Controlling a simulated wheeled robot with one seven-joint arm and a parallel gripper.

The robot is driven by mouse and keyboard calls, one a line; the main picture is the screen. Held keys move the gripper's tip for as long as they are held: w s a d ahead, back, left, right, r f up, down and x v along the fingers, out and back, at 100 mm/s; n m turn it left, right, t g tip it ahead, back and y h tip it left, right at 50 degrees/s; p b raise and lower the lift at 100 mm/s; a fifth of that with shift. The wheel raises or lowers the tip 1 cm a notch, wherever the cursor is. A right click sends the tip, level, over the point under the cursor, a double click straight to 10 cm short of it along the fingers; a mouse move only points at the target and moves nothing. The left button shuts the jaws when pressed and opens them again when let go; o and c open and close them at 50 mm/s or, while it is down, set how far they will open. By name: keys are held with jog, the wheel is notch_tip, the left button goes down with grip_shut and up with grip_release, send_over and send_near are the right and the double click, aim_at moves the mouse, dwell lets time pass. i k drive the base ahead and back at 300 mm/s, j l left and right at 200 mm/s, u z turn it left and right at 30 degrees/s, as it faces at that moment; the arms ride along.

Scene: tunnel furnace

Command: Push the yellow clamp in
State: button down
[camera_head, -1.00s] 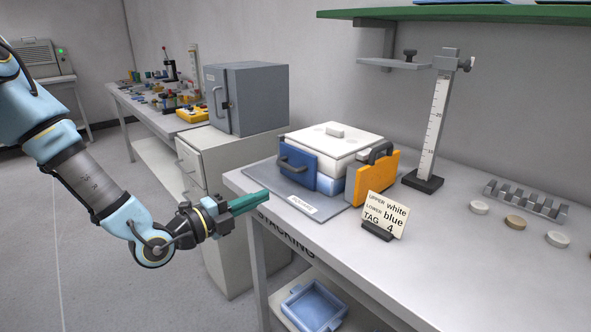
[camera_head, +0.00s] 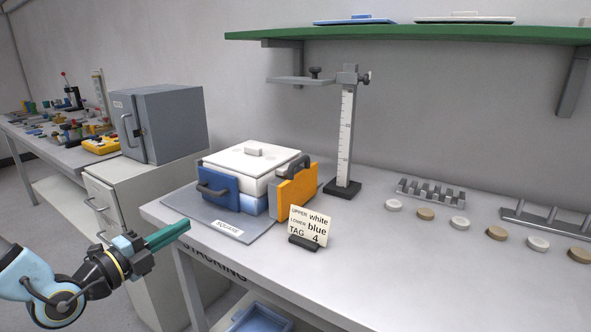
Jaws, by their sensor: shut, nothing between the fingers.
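The yellow-orange clamp (camera_head: 297,190) with a dark handle stands upright on the grey mat at the right side of a stacked box. The box has a white upper part (camera_head: 251,165) and a light blue lower part (camera_head: 253,204). A blue clamp (camera_head: 217,188) with a dark handle stands at the box's left front side. I cannot tell whether the yellow clamp touches the box. My gripper (camera_head: 187,225), with green fingers, is shut and empty at the left front edge of the table, apart from both clamps.
The grey mat (camera_head: 203,226) lies on the table (camera_head: 400,270). A card (camera_head: 311,225) stands just in front of the yellow clamp. A measuring stand (camera_head: 346,140) rises behind it. Several discs and a slotted rack (camera_head: 431,193) are at right. A green shelf (camera_head: 420,34) hangs above.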

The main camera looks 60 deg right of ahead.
aim_at(299, 187)
jog(key=k+l+z, duration=0.1)
jog(key=l, duration=0.2)
jog(key=k+l+z, duration=0.25)
jog(key=l, duration=0.4)
jog(key=k+l+z, duration=0.15)
jog(key=l, duration=0.2)
